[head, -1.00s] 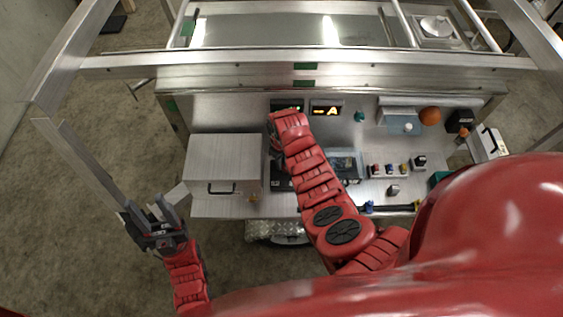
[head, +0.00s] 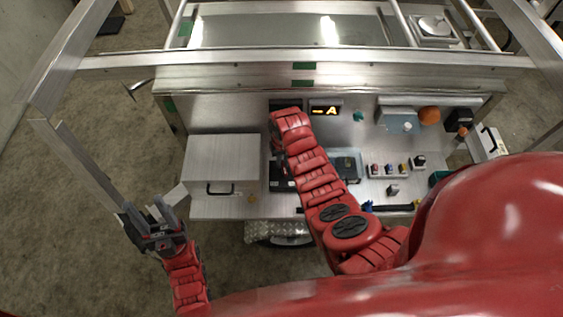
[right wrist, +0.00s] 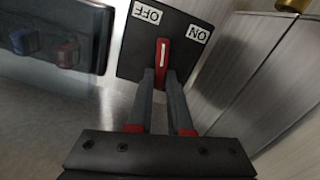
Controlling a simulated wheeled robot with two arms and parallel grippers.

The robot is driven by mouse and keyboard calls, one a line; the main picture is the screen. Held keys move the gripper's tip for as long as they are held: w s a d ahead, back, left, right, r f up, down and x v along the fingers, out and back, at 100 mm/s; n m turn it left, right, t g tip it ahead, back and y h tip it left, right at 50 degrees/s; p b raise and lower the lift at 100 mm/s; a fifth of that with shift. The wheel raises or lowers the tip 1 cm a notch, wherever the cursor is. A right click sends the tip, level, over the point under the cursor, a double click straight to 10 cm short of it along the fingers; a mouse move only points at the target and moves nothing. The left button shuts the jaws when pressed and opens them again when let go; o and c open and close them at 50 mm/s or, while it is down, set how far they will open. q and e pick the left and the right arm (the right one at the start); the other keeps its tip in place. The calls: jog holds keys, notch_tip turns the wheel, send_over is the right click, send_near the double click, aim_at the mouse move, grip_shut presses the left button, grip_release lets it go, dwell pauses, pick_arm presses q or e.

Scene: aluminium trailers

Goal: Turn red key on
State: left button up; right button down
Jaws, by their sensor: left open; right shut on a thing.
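The red key (right wrist: 163,53) shows in the right wrist view on a black switch plate (right wrist: 135,62) with an OFF label (right wrist: 148,13) and an ON label (right wrist: 198,33). The labels look upside down here. The key points up the picture, between the two labels. My right gripper (right wrist: 165,80) is shut on the key's lower end, one finger on each side. In the head view, my right arm hides the key and most of that gripper. My left gripper (head: 145,207) is open and empty, left of the workbench, over the floor.
A closed metal box (head: 222,160) stands on the bench (head: 225,207) left of my right arm. A lit display (head: 326,111) is at the back. Several coloured buttons (head: 388,169) and an orange round thing (head: 429,115) are to the right. Metal frame bars (head: 300,61) cross above the bench.

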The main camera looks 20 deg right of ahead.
jog(key=m, duration=0.3)
jog(key=shift+d+m, duration=0.25)
jog(key=shift+m, duration=0.15)
jog(key=m, duration=0.2)
jog(key=shift+s+d+f+m, duration=0.1)
jog(key=shift+s+d+m, duration=0.1)
jog(key=shift+m, duration=0.2)
jog(key=shift+d+m+b, duration=0.1)
jog(key=shift+m+b, duration=0.4)
jog(key=shift+m, duration=0.7)
jog(key=shift+s+m+b, duration=0.2)
jog(key=shift+m+b, duration=0.15)
jog(key=shift+m, duration=1.05)
jog(key=shift+d, duration=0.1)
jog(key=c, duration=0.8)
grip_release()
jog(key=shift+c, duration=0.2)
jog(key=shift+r, duration=0.2)
